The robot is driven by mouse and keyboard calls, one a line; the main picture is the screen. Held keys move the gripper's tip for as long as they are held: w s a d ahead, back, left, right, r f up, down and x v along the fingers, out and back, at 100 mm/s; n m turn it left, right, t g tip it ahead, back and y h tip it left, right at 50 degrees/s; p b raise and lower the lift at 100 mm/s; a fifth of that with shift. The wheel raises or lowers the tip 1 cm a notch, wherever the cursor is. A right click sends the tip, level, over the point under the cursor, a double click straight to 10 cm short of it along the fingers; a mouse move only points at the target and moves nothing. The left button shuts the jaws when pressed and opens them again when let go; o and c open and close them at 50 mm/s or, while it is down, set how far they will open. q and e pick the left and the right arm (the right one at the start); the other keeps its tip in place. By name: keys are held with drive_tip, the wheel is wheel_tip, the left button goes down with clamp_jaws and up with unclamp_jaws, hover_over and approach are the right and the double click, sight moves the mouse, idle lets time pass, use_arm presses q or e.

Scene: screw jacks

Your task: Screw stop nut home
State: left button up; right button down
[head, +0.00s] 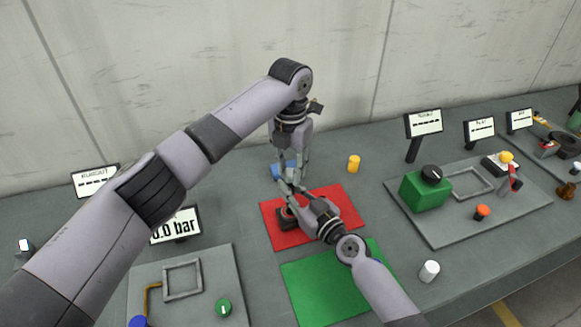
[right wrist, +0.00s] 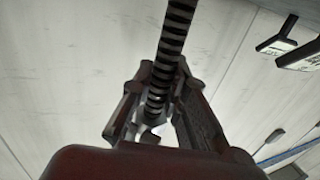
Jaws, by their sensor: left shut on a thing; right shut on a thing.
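My right gripper (head: 285,192) reaches in from the lower right, above the base. In the right wrist view a dark ribbed threaded rod (right wrist: 173,38) runs between the fingers of my right gripper (right wrist: 153,108), which are shut on it. My left gripper (head: 284,180) points down from above, close to the right fingers, shut on a small part that its fingers hide. I cannot make out the stop nut in either view.
The red mat (head: 343,205) adjoins a green mat (head: 315,290). A yellow cylinder (head: 353,164) stands behind, a white one (head: 428,271) at front right. Grey boards with parts lie left and right (head: 470,225).

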use_arm(q)
drive_tip(key=o, duration=1)
drive_tip(key=shift+o, duration=0.2)
drive_tip(key=shift+r, duration=2.25)
